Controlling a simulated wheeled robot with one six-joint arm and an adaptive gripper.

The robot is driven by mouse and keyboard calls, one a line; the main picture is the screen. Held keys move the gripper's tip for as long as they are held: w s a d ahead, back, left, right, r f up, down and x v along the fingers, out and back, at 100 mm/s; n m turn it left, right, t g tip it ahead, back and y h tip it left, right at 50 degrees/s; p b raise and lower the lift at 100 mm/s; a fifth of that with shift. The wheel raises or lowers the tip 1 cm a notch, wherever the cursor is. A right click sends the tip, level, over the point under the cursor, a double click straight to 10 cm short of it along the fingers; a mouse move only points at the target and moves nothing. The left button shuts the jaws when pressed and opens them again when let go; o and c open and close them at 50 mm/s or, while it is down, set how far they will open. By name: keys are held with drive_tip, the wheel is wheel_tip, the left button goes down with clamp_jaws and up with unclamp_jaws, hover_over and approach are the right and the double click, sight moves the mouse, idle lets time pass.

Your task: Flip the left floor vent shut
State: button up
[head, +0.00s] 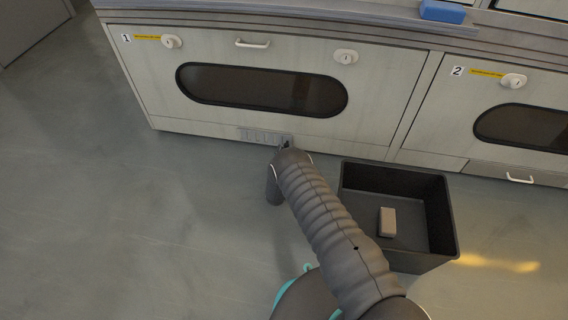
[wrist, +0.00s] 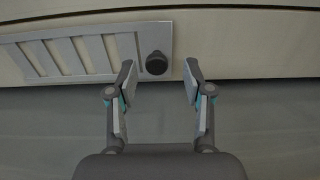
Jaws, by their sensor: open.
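The left floor vent (head: 261,135) is a grey slatted plate low on the front of the cabinet marked 1. In the wrist view the vent (wrist: 72,56) fills the upper left, with slanted bars and lighter gaps between them. A round black knob (wrist: 157,63) sits at its right end. My gripper (wrist: 159,77) is open, with one finger on each side of the knob and just below it in the picture. I cannot tell whether a finger touches the knob.
A black open bin (head: 449,222) stands on the floor right of my arm, with a small beige block (head: 388,221) inside. Cabinet 2 (head: 437,132) is to the right. A blue block (head: 442,11) lies on the ledge above. The floor (head: 120,220) at left is clear.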

drive_tip(key=s, duration=0.7)
drive_tip(key=s+a, duration=0.1)
drive_tip(key=s, duration=0.2)
drive_tip(key=shift+s, duration=0.15)
drive_tip(key=shift+d+r, duration=0.1)
